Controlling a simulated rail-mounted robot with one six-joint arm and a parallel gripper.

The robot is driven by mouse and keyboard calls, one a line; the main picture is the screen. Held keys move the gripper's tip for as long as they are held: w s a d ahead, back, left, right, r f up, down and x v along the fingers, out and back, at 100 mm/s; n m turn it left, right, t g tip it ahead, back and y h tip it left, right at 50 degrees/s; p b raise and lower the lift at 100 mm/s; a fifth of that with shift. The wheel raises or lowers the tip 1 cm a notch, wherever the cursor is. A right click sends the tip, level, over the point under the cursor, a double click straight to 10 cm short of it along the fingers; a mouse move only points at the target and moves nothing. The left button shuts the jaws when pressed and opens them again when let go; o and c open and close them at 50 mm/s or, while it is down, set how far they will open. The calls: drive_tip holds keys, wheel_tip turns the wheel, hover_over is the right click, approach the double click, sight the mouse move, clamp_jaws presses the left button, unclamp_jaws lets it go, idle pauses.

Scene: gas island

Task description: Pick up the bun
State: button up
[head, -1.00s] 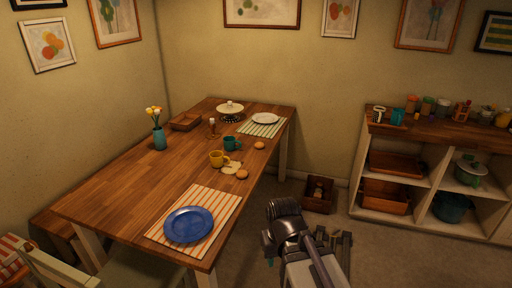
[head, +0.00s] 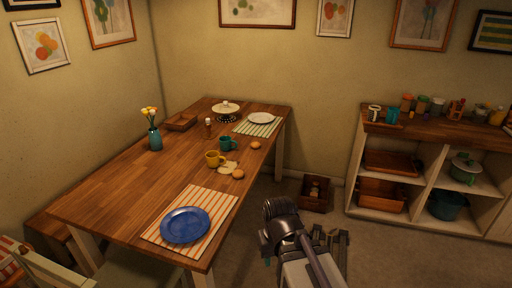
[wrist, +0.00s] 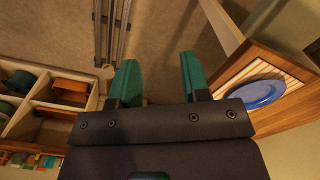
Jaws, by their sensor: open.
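Two small round golden-brown buns lie on the wooden table (head: 120,190) in the head view. The farther bun (head: 255,145) is near the right edge, beside a teal mug (head: 227,143). My gripper (wrist: 160,78) is open and empty in the wrist view, with teal fingers apart above the floor. It is off the table's right side, away from both buns. No bun shows in the wrist view.
A blue plate (head: 185,225) rests on a striped placemat at the table's near end. A shelf unit (head: 353,190) is at right; a wooden crate (head: 316,204) is on the floor.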

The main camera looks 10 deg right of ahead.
drive_tip(key=o, duration=0.9)
